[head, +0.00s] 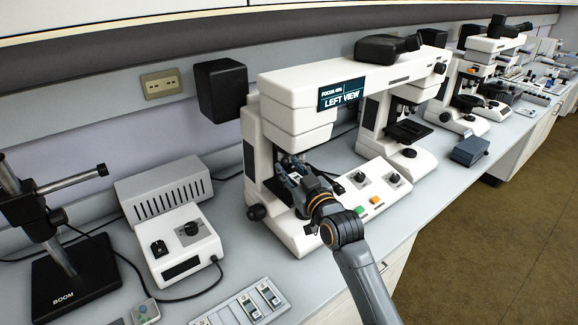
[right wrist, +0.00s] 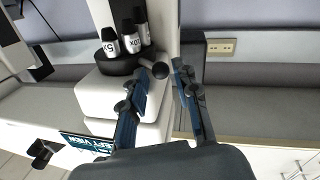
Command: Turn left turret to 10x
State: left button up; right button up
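The white left microscope (head: 300,110) carries a "LEFT VIEW" screen (head: 342,93) that reads "FOCUS" and a value too small to read surely. Its left turret (right wrist: 118,62) is a dark disc in the right wrist view, with several black objectives with white bands. One objective reads "5X" (right wrist: 109,46); its neighbour (right wrist: 132,40) ends in "0X", first digit unclear. My right gripper (right wrist: 164,66) is open at the turret. A short bar with a dark round end (right wrist: 160,70) shows between its fingertips; contact cannot be told. In the head view my right gripper (head: 287,167) hides most of the turret.
A control panel (head: 375,190) with knobs and coloured buttons lies right of the stage. A second microscope (head: 405,115) stands behind right. The bench front edge runs below my arm.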

jog(key=shift+w+a, duration=0.2)
jog(key=shift+w, duration=0.15)
jog(key=shift+c, duration=0.2)
grip_shut()
